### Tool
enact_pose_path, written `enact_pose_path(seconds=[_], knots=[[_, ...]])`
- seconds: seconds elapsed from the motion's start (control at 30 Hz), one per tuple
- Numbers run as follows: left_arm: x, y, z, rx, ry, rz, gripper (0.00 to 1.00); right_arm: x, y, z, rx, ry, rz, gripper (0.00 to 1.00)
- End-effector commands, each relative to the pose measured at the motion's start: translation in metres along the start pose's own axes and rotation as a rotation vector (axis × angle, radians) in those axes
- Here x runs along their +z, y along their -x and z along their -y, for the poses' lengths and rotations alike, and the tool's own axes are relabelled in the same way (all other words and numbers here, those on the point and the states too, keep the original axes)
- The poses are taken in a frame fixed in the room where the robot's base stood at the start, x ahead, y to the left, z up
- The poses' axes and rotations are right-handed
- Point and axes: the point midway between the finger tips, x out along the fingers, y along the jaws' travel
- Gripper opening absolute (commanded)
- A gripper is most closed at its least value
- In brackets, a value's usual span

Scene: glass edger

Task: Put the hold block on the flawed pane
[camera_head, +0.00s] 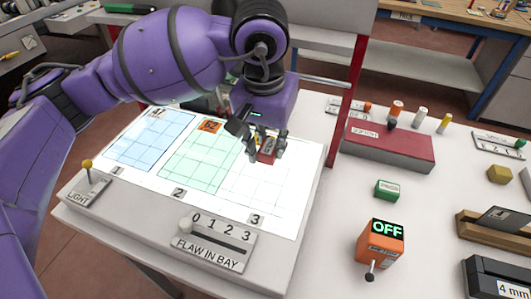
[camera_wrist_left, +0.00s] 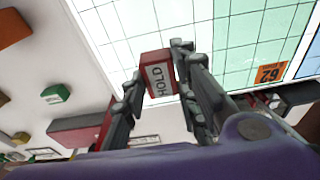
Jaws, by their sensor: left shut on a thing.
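The red hold block (camera_head: 267,155) is between the fingers of my left gripper (camera_head: 262,143), which is shut on it. Its white HOLD label shows in the left wrist view (camera_wrist_left: 159,76). In the head view, the block is over the upper part of the clear pane (camera_head: 255,191) in bay 3; I cannot tell whether it touches. The green pane (camera_head: 197,160) lies in bay 2 and the blue pane (camera_head: 150,140) in bay 1. No flaw is visible on any pane at this size. My right gripper is not in view.
The lit table carries a FLAW IN BAY slider (camera_head: 215,245) and a LIGHT lever (camera_head: 87,182) at its front. A red post (camera_head: 352,95) stands behind bay 3. To the right are a red box (camera_head: 388,148), a green block (camera_head: 387,189) and an orange OFF switch (camera_head: 381,243).

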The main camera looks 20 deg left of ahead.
Motion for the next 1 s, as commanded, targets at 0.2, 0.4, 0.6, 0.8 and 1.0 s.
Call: enact_pose_path(seconds=[0.2,0.4,0.6,0.8,1.0], knots=[[-0.004,-0.013,0.008,-0.001,0.003,0.001,0.02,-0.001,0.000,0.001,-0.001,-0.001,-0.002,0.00],[-0.001,-0.042,0.009,0.000,0.000,0.002,0.02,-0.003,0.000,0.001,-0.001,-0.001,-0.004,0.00],[-0.001,-0.044,0.009,0.000,0.000,-0.001,0.02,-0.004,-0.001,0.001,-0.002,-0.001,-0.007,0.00],[0.000,-0.049,0.009,0.000,0.000,0.000,0.02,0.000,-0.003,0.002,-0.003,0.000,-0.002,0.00],[0.000,-0.048,0.009,0.000,0.001,0.000,0.46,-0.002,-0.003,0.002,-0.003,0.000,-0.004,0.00]])
